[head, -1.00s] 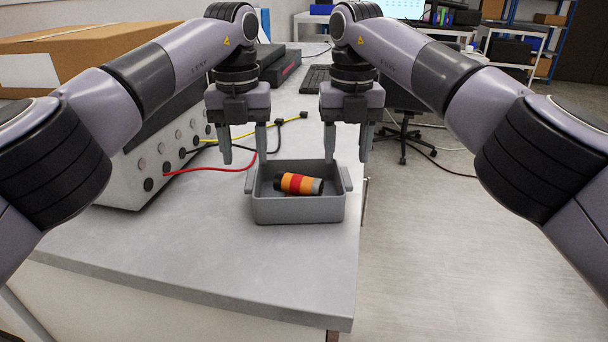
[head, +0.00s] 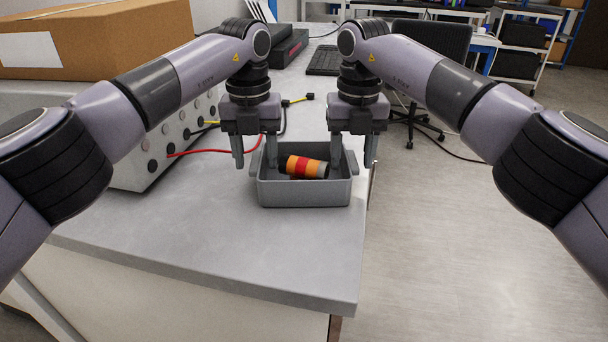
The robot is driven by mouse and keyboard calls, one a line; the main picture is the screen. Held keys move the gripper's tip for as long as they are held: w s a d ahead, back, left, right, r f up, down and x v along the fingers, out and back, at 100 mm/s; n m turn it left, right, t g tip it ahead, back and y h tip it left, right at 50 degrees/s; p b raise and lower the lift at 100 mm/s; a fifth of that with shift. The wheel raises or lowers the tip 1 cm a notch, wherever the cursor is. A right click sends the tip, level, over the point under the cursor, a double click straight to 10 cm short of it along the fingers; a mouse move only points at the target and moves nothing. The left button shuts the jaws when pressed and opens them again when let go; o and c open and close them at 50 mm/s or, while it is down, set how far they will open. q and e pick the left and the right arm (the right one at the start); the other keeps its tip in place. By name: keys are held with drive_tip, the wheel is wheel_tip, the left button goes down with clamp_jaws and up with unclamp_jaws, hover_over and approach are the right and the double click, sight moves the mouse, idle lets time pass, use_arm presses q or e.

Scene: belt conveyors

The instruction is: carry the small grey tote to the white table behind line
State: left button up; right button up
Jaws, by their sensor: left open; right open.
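The small grey tote (head: 304,193) stands upright on the grey-topped bench (head: 210,240), near its right edge. A cylinder with orange, red and dark bands (head: 303,167) lies inside it. My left gripper (head: 254,161) is open at the tote's left handle, one finger outside and one over the inside. My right gripper (head: 353,160) is open at the right handle in the same way. I cannot tell whether any finger touches the tote. I cannot tell which surface is the white table behind line; a pale desk with blue legs (head: 484,42) shows at the back right.
A cardboard box (head: 100,45) sits on a pale instrument case with knobs (head: 133,158) at the left. Red and yellow cables run over the bench. A keyboard (head: 324,61) lies further back. An office chair (head: 425,121) stands to the right; open floor (head: 470,240) lies in front of it.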

use_arm(q)
drive_tip(key=shift+f, duration=0.9)
use_arm(e)
drive_tip(key=shift+f, duration=0.95)
use_arm(q)
clamp_jaws()
use_arm(e)
clamp_jaws()
use_arm(q)
drive_tip(key=shift+r, duration=0.2)
use_arm(e)
drive_tip(key=shift+r, duration=0.2)
